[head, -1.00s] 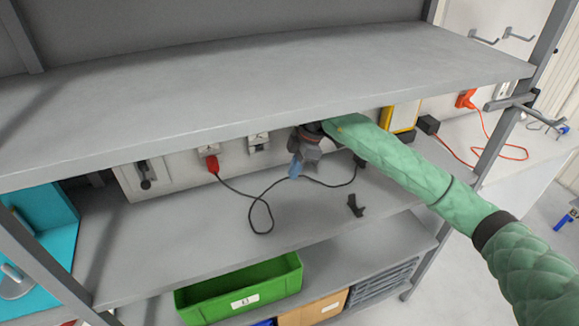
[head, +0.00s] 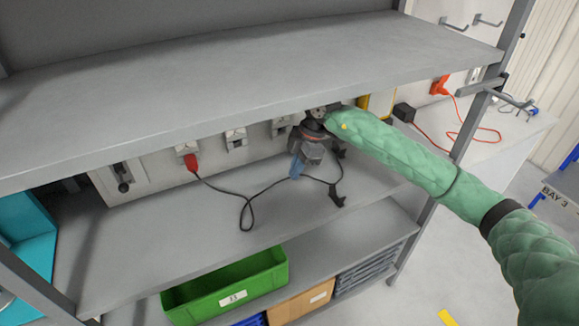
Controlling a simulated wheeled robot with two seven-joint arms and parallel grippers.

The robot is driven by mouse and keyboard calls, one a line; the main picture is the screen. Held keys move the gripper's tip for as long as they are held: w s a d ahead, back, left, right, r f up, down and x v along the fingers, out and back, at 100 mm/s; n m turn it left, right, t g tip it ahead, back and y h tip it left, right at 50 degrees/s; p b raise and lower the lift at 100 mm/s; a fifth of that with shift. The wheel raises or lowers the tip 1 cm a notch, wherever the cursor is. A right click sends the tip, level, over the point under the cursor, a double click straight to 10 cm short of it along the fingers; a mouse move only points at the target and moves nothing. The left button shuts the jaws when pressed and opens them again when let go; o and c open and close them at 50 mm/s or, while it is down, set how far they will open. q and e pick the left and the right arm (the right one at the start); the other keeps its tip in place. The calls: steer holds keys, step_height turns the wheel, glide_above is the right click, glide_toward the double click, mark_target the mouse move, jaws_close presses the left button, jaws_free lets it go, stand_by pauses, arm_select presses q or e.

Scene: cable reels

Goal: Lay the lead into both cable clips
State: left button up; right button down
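The dark lead (head: 244,208) runs from a red plug (head: 191,162) on the back panel and droops in a narrow bend over the middle shelf. It rises to the blue fingertips of my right gripper (head: 296,170), which look closed on it under the upper shelf. Beyond them, the lead curves right and up towards the back. A small black piece (head: 337,196), perhaps a clip, is beside that curve; I cannot tell whether they touch. Pale fittings (head: 236,138) and (head: 280,126) are on the panel; I cannot tell whether they are clips. My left gripper is out of view.
The upper shelf (head: 250,85) overhangs the work area closely. The middle shelf (head: 150,255) is clear at left. A green bin (head: 228,289) and a cardboard box (head: 300,302) are below. An orange lead (head: 462,138) lies at right.

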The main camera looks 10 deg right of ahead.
steer(key=shift+s+d, duration=0.9)
steer(key=shift+d, duration=0.6)
steer(key=shift+s+d, duration=0.95)
steer(key=shift+d, duration=0.6)
steer(key=shift+s+d, duration=0.9)
steer(key=shift+d, duration=0.6)
steer(key=shift+n+b, duration=0.4)
steer(key=shift+f, duration=0.25)
steer(key=shift+f+b, duration=1.5)
steer(key=shift+f, duration=0.75)
